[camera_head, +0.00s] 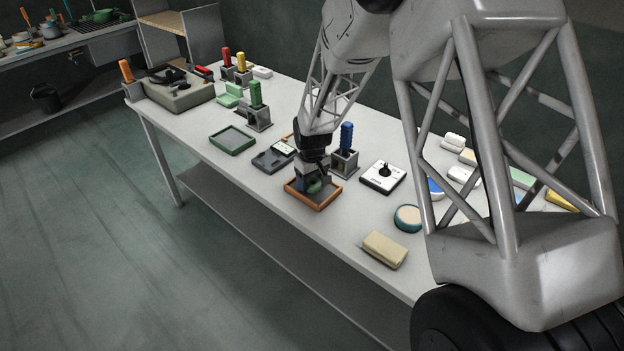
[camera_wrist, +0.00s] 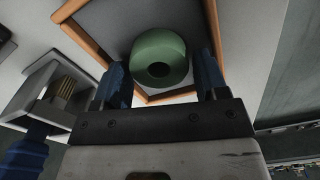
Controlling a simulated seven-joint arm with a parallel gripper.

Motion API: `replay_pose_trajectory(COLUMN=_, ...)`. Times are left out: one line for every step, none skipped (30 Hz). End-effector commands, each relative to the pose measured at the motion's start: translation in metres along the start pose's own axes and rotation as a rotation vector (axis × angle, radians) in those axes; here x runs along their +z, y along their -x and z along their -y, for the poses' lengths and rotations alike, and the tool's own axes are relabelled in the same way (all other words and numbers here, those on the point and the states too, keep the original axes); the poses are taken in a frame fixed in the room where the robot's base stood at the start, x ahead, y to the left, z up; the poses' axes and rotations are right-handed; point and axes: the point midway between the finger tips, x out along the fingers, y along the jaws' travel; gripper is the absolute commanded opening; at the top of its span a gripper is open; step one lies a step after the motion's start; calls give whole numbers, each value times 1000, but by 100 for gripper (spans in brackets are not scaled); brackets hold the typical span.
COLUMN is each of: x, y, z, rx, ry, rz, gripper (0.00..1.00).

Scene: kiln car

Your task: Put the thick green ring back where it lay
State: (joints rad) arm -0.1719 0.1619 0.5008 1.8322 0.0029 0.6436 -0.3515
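The thick green ring (camera_wrist: 160,57) is in the wooden-framed tray (camera_wrist: 80,12), its hole facing the wrist camera. In the head view the ring (camera_head: 314,187) shows low between my fingers, over the orange-brown tray (camera_head: 318,207). My gripper (camera_wrist: 161,68) points down into the tray with its blue fingers apart, one on each side of the ring. Narrow gaps seem to show between fingers and ring. My gripper also shows in the head view (camera_head: 313,182). Whether the ring lies fully on the tray floor is hard to tell.
A grey block with a blue handle (camera_head: 346,137) stands close right of my gripper. A dark grey tray (camera_head: 268,160) and a green tray (camera_head: 233,139) lie left. A white plate with a black knob (camera_head: 382,176), a round teal-sided piece (camera_head: 408,217) and a beige block (camera_head: 384,249) lie right.

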Motion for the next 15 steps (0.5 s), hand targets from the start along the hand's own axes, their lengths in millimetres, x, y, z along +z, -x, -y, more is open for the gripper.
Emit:
replay_pose_trajectory(x=0, y=0, z=0, rx=0, ry=0, rz=0, gripper=74)
replay_pose_trajectory(x=0, y=0, z=0, rx=0, ry=0, rz=0, gripper=79)
replay_pose_trajectory(x=0, y=0, z=0, rx=0, ry=0, rz=0, gripper=80)
replay_pose_trajectory(x=0, y=0, z=0, rx=0, ry=0, rz=0, gripper=80)
replay_pose_trajectory(x=0, y=0, z=0, rx=0, ry=0, rz=0, gripper=80)
replay_pose_trajectory(x=0, y=0, z=0, rx=0, ry=0, rz=0, gripper=80)
replay_pose_trajectory(x=0, y=0, z=0, rx=0, ry=0, rz=0, gripper=80)
replay_pose_trajectory(x=0, y=0, z=0, rx=0, ry=0, rz=0, gripper=80)
replay_pose_trajectory(x=0, y=0, z=0, rx=0, ry=0, rz=0, gripper=80)
replay_pose_trajectory(x=0, y=0, z=0, rx=0, ry=0, rz=0, gripper=80)
replay_pose_trajectory(x=0, y=1, z=0, rx=0, ry=0, rz=-1, gripper=80)
replay_pose_trajectory(x=0, y=2, z=0, rx=0, ry=0, rz=-1, gripper=80)
replay_pose_trajectory(x=0, y=3, z=0, rx=1, ry=0, rz=-1, gripper=80)
replay_pose_trajectory(x=0, y=4, z=0, rx=1, ry=0, rz=-1, gripper=80)
replay_pose_trajectory(x=0, y=6, z=0, rx=1, ry=0, rz=-2, gripper=80)
